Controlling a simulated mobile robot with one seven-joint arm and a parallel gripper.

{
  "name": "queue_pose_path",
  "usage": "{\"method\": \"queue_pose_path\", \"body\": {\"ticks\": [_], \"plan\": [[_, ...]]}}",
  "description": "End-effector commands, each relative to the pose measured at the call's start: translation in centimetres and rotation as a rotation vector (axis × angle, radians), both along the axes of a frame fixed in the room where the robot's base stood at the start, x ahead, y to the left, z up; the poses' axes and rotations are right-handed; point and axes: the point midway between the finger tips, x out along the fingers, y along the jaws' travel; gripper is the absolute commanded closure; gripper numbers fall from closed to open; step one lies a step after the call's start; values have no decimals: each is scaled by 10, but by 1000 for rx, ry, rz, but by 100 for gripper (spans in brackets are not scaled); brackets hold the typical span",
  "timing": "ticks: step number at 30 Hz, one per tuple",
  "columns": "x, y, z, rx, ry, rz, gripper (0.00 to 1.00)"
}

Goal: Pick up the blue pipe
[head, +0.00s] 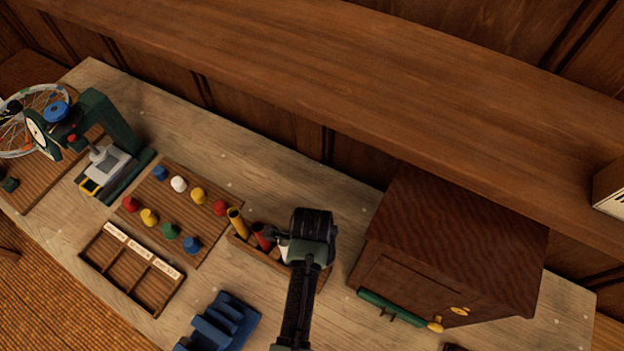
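A wooden rack (243,246) stands on the workbench with a yellow pipe (237,222) and a red pipe (262,237) upright in it. I cannot make out a blue pipe; my arm covers the rack's right part. My gripper (287,250) is over the rack, just right of the red pipe. Its fingertips are too small and too hidden to tell whether they are open, or whether they hold anything.
A wooden board (185,213) with several coloured pegs and a sorting tray (125,270) lie left of the rack. A blue stepped block (220,325) is in front. A wooden cabinet (450,240) with a green handle stands close on the right.

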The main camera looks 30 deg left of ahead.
Motion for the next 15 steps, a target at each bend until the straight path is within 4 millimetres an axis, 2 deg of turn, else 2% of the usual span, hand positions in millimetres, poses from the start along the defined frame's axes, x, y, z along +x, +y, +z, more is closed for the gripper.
{"method": "queue_pose_path", "body": {"ticks": [9, 15], "plan": [[0, 0, -4, 1, -2, 0, 32], [0, 0, -4, 0, -2, 0, 68]]}}
